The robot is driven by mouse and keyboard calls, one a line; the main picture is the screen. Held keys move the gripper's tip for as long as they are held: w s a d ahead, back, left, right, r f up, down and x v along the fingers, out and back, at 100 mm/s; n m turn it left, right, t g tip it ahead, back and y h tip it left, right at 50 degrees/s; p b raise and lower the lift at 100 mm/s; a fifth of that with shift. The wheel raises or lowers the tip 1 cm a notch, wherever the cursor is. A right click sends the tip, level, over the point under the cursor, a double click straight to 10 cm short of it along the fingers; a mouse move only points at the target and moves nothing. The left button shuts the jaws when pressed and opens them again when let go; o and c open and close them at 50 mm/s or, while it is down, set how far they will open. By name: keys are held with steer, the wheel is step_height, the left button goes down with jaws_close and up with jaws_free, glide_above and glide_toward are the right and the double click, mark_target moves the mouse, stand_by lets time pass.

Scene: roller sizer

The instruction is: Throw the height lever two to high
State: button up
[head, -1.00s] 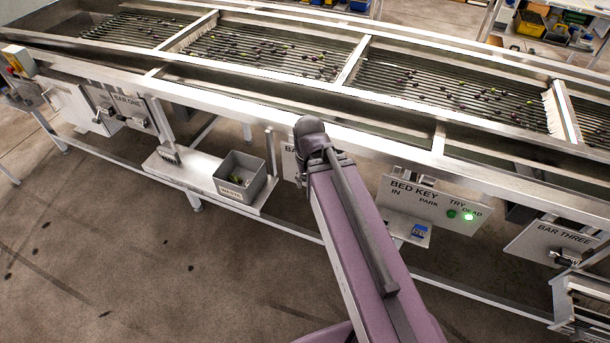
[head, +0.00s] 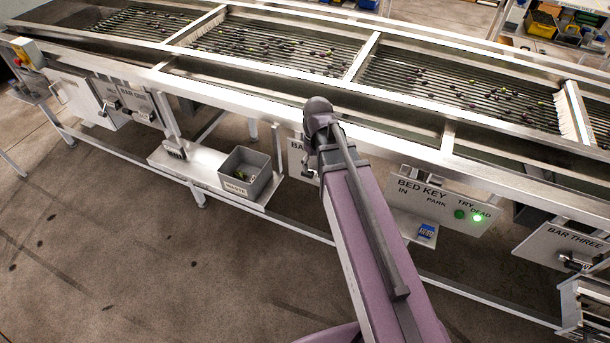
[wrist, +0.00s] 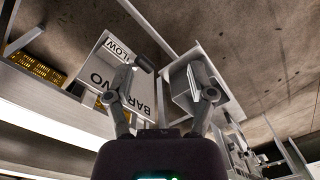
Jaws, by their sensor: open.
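The bar two plate (wrist: 108,72) is a pale panel, seen turned over in the wrist view, with a LOW label on it. A short dark-tipped handle (wrist: 144,63), apparently height lever two, stands out near the LOW label. My gripper (wrist: 166,78) is open, with the handle close by its left finger. I cannot tell whether they touch. No HIGH label is visible. In the head view, my arm covers most of the bar two plate (head: 295,148) and hides my gripper.
The grey waste bin (head: 246,174) stands on a shelf left of my arm; its side (wrist: 181,80) shows beyond the right finger. The bed key panel (head: 402,198), with a lit green lamp, is to the right. The sizer's long frame rail (head: 240,108) runs above.

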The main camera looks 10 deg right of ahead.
mark_target(303, 173)
steer(key=w+f+n+g+b, duration=0.1)
steer(key=w+f+n+b, duration=0.1)
steer(key=w+n, duration=0.5)
steer(key=w+f, duration=0.1)
steer(key=w, duration=0.5)
steer(key=shift+d+y+b, duration=0.25)
steer(key=shift+y+b, duration=0.1)
steer(key=shift+y, duration=0.05)
steer(key=shift+s+f, duration=0.1)
steer(key=shift+f, duration=0.05)
steer(key=f+b, duration=0.4)
steer(key=s+a+f+b, duration=0.1)
steer(key=f+b, duration=0.3)
steer(key=b, duration=0.1)
steer(key=s+f+b, duration=0.1)
steer(key=f+b, duration=0.3)
steer(key=f, duration=0.1)
steer(key=shift+a+f+b, duration=0.1)
steer(key=shift+a+b, duration=0.2)
steer(key=shift+c, duration=0.2)
jaws_close()
steer(key=shift+d, duration=0.2)
